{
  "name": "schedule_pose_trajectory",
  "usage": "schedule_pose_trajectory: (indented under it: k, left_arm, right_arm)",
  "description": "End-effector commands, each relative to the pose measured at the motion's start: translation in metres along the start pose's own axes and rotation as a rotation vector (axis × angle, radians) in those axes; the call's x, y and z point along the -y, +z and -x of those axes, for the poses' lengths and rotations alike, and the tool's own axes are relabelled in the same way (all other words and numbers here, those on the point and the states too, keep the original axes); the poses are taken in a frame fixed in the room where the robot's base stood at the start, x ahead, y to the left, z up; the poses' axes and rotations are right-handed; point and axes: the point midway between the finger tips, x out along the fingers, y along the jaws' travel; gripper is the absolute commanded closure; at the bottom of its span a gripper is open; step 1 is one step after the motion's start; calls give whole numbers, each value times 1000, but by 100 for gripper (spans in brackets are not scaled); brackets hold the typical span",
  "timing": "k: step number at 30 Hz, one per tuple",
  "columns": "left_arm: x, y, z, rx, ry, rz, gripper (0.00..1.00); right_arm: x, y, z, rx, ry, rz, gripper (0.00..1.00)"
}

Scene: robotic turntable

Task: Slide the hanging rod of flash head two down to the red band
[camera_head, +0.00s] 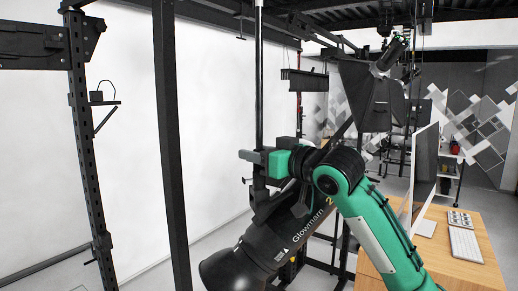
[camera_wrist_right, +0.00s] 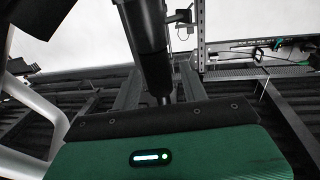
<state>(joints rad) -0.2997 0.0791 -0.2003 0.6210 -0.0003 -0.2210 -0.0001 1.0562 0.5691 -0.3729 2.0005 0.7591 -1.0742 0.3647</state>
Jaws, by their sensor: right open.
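Flash head two (camera_head: 290,240) is a black lamp head marked "Glowmam" and a yellow "2", tilted down at the lower middle of the head view. Its hanging rod (camera_head: 259,80) is a dark vertical tube with a lighter section at the top edge. In the right wrist view the rod (camera_wrist_right: 146,40) comes down from the top, thick then thinner. My right gripper (camera_head: 247,168), green and black, is open at the rod's lower end, above the lamp; I cannot tell whether the rod is between its fingers. No red band shows. My left gripper is out of view.
A black upright post (camera_head: 170,140) stands left of the rod. Another black softbox lamp (camera_head: 372,95) hangs at the upper right. A wooden desk (camera_head: 485,225) with a monitor (camera_head: 427,165) and keyboard (camera_head: 465,244) is at the right, close to my right arm.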

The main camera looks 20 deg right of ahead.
Motion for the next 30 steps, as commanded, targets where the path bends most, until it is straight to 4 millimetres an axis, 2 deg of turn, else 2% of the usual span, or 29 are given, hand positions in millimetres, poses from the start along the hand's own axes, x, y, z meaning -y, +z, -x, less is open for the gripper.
schedule_pose_trajectory:
  k: [6, 12, 13, 18, 22, 26, 30]
  left_arm:
    - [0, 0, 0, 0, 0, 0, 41]
    - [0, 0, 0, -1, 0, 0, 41]
    - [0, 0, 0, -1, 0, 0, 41]
    - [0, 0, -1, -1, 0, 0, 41]
    - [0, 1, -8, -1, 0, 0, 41]
    - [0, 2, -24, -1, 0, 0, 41]
    - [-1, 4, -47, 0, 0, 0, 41]
  right_arm:
    - [0, 0, 0, 0, 0, 0, 58]
    - [0, 0, 0, 0, 0, 0, 97]
    - [0, 0, 0, 0, 0, 0, 100]
    - [0, 1, 0, 0, 0, -1, 100]
    - [0, 12, 0, 1, 0, -1, 100]
    - [0, 38, 0, 3, -1, -2, 100]
    - [0, 76, 0, 6, -2, -3, 100]
